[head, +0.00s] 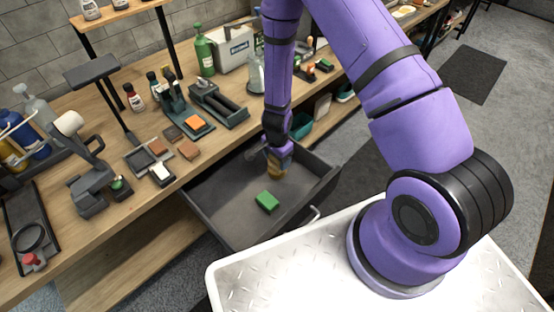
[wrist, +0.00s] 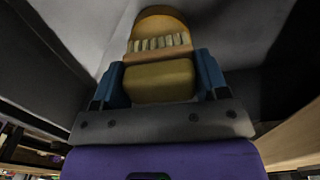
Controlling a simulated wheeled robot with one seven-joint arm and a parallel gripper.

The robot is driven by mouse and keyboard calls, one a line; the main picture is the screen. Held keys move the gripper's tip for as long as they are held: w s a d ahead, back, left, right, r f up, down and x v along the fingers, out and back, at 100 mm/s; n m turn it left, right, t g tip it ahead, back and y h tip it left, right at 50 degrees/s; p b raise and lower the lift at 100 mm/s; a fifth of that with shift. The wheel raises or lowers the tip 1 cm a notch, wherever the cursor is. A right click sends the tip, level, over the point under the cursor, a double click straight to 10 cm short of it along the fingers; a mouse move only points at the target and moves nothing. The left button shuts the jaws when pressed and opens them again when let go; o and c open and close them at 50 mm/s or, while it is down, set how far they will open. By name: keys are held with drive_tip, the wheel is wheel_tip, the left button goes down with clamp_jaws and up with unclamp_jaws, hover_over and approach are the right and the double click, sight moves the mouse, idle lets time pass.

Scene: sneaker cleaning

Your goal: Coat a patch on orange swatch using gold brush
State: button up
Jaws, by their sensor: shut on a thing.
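My gripper (head: 275,153) reaches down into the open drawer and is shut on the gold brush (head: 278,170). In the wrist view, the blue fingers of my gripper (wrist: 160,75) press on both sides of the brush's yellow-gold body (wrist: 158,84). Its row of pale bristles (wrist: 160,43) shows beyond the fingers. Whether the brush touches the drawer floor I cannot tell.
The grey drawer (head: 222,192) is pulled out, its walls around my gripper. A green block (head: 267,201) lies on its floor. The bench (head: 100,205) holds a dark stand (head: 173,104), a dark tray (head: 219,106), a green bottle (head: 204,52) and brown swatches (head: 188,150).

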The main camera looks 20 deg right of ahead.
drive_tip(key=shift+r, duration=2.95)
